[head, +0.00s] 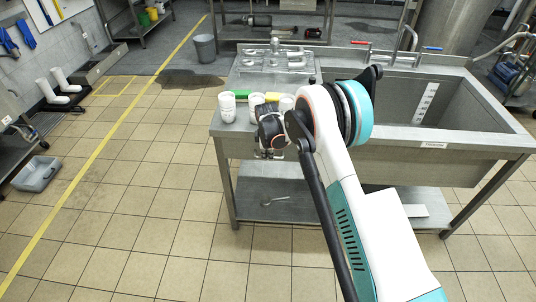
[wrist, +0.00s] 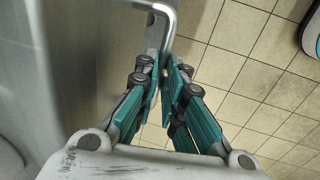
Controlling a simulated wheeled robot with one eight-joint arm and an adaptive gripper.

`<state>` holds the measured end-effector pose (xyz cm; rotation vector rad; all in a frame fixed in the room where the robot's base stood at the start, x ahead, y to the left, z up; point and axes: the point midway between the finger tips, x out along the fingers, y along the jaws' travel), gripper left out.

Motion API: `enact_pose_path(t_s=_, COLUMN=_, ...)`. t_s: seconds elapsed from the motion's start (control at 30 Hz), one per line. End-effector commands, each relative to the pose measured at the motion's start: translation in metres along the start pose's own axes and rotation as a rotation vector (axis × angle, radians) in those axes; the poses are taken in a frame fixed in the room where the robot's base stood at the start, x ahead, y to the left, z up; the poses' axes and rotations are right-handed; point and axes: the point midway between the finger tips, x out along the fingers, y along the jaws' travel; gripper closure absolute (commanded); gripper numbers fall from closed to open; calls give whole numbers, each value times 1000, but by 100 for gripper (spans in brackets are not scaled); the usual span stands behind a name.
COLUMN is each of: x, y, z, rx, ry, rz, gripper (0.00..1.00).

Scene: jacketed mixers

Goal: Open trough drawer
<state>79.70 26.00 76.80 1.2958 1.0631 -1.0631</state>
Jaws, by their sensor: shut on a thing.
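A bent steel handle (wrist: 170,24) runs down from the top of the wrist view to between my fingertips. My gripper (wrist: 164,78) is shut on this handle, with the teal fingers close together around its lower end. In the head view my gripper (head: 270,152) is at the front left of the steel sink table (head: 440,160), low against its front edge. The drawer itself cannot be made out; my wrist and arm cover that part of the table front. A grey steel surface (wrist: 85,70) fills the left of the wrist view, beside the handle.
White cups (head: 227,107) and green and yellow brushes stand on the tabletop above my gripper. A lower shelf (head: 265,203) holds a spoon-like tool. Open tiled floor (head: 150,210) lies left of the table, with a grey bucket (head: 204,48) farther back.

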Motion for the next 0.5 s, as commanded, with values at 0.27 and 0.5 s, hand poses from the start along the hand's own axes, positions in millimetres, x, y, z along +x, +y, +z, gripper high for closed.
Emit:
enact_pose_path(t_s=0.27, x=-6, y=-34, z=-1, rx=-2, ry=0, rz=-2, gripper=100)
enact_pose_path(t_s=0.5, x=-18, y=-94, z=-1, rx=-3, ry=1, rz=-2, gripper=100)
